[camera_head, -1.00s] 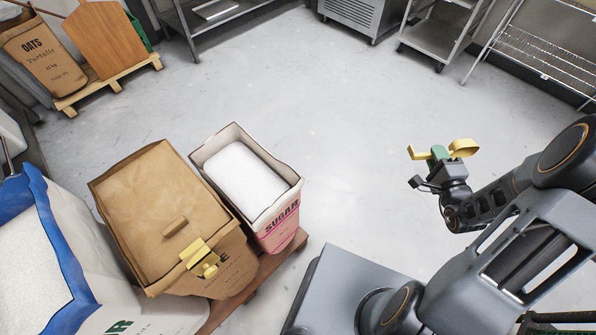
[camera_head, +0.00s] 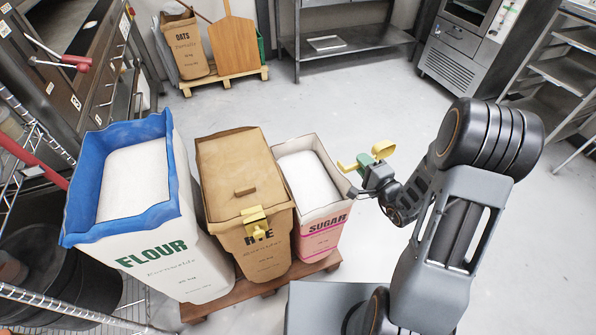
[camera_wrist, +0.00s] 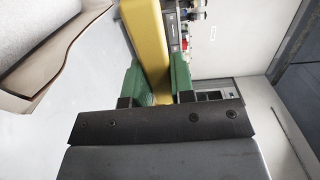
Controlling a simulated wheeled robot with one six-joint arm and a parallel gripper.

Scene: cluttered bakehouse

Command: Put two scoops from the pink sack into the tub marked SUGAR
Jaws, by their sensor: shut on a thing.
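The pink sack (camera_head: 321,228) lettered SUGAR stands at the right end of a row of sacks, its top open, with white contents (camera_head: 308,178) inside. My gripper (camera_head: 366,161) has green fingers and is shut on a yellow scoop (camera_head: 383,149). It holds the scoop in the air, just right of the sack's top in the head view. In the wrist view the yellow scoop (camera_wrist: 146,40) sits between the green fingers. I cannot see whether the scoop's bowl holds anything. An open sack rim with white contents (camera_wrist: 50,35) shows there too. No tub marked SUGAR is in view.
A brown RYE sack (camera_head: 270,258) with a closed top and a yellow piece (camera_head: 255,221) on its front stands beside it. A blue-rimmed FLOUR sack (camera_head: 150,262) is further left. They share a wooden pallet (camera_head: 262,287). Open floor (camera_head: 390,85) lies behind.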

